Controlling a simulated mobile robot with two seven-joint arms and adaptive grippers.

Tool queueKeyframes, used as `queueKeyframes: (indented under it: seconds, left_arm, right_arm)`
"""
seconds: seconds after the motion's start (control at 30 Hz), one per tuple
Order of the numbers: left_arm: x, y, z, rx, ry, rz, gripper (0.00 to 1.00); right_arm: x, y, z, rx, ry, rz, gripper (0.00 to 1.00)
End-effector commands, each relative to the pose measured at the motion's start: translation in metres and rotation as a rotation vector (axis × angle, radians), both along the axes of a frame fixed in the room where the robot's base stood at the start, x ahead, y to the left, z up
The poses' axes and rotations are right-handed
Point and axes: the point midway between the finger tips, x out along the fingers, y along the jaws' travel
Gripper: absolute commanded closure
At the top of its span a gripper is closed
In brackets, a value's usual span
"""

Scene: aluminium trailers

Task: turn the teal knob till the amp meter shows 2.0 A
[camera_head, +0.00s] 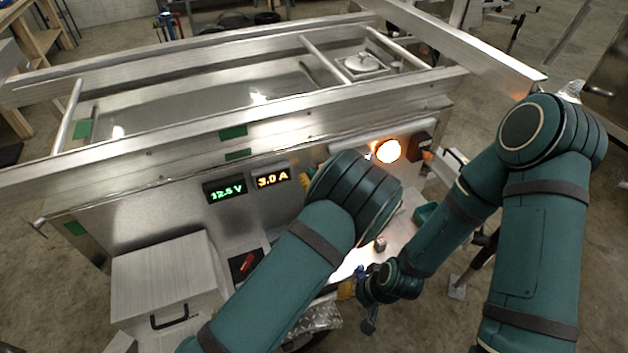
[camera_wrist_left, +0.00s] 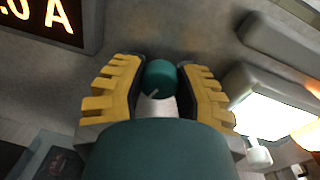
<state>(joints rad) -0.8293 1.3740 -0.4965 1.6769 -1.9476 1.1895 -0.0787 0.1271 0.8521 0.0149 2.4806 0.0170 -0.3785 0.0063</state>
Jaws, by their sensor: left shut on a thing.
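The amp meter (camera_head: 272,179) on the metal panel reads 3.0 A in orange digits. It also shows partly in the left wrist view (camera_wrist_left: 42,20), where the end of the reading is in sight. The teal knob (camera_wrist_left: 160,76) sits between the yellow fingers of my left gripper (camera_wrist_left: 158,84), which is shut on it. A pale pointer mark shows on the knob. In the head view the knob is hidden behind my left arm, with only a bit of yellow finger showing. My right gripper (camera_head: 368,312) hangs low at the right, its fingers too small to judge.
The volt meter (camera_head: 225,190) beside the amp meter reads 12.5 V in green. A red switch (camera_head: 247,262) is lower on the panel. A lit lamp (camera_head: 388,151) and a metal box (camera_head: 165,283) with a black handle flank the panel.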

Motion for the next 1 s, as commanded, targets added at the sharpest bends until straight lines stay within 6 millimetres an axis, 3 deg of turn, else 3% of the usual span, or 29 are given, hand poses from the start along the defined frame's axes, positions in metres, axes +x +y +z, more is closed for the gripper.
queueKeyframes:
  seconds: [0.3, 0.97, 1.0]
  left_arm:
    - [0.001, 0.001, -0.001, -0.156, -0.065, 0.002, 1.0]
    - [0.001, 0.001, 0.0, -0.209, -0.086, 0.002, 1.0]
    - [0.001, 0.001, 0.0, -0.209, -0.086, 0.002, 0.52]
  right_arm:
    - [-0.006, 0.001, -0.019, 0.004, 0.015, 0.011, 0.53]
    - [-0.008, 0.002, -0.023, 0.005, 0.018, 0.015, 0.53]
    - [-0.008, 0.002, -0.023, 0.005, 0.018, 0.015, 0.53]
